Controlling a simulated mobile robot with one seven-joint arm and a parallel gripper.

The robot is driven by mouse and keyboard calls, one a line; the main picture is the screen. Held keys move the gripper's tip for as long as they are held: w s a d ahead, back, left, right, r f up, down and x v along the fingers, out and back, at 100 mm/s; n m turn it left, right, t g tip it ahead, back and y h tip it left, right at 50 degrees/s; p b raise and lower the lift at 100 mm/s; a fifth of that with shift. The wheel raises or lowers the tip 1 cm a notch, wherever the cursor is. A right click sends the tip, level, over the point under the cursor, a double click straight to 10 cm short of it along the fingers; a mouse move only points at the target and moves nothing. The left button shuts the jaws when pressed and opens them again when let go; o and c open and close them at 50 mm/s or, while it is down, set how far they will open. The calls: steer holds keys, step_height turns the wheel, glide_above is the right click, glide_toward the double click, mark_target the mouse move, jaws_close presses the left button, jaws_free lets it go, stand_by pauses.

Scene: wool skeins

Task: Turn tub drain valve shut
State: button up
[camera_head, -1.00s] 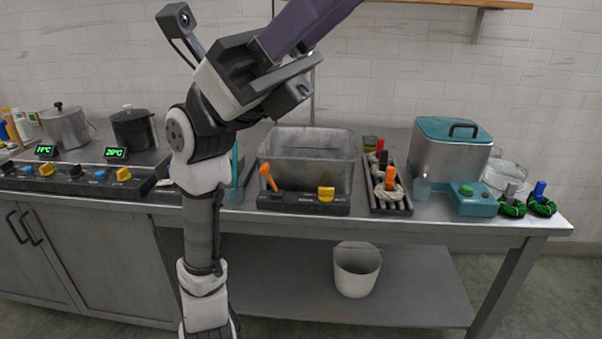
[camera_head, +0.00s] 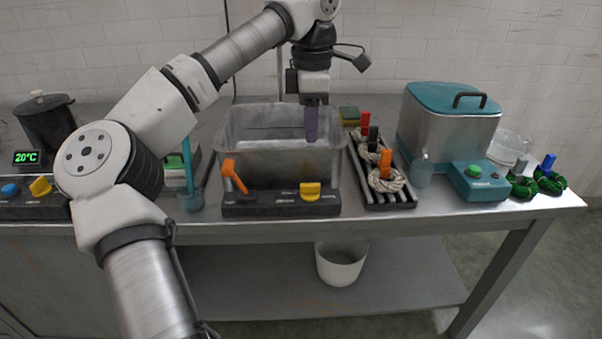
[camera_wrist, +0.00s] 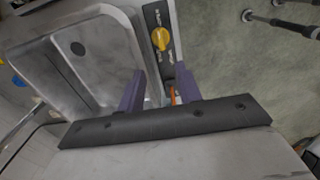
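The metal tub (camera_head: 240,140) stands on the bench with a dark panel (camera_head: 275,207) along its front. An orange lever (camera_head: 233,176) rises tilted at the panel's left end, and a yellow knob (camera_head: 310,189) sits at its right. My gripper (camera_head: 311,140) points down over the tub's right part, apart from the lever. In the wrist view, its purple fingers (camera_wrist: 160,72) are spread with nothing held.
A rack with wool skeins (camera_head: 384,178) stands right of the tub. Beyond it is a teal-lidded steel vat (camera_head: 445,130). A cup with a teal stick (camera_head: 190,198) stands close left of the panel. A white bucket (camera_head: 342,265) is on the lower shelf.

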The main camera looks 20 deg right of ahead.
mark_target(310, 184)
step_height(310, 184, down, 13)
steer(key=shift+s+f, duration=0.1)
steer(key=shift+s, duration=0.05)
stand_by(0.4)
jaws_close()
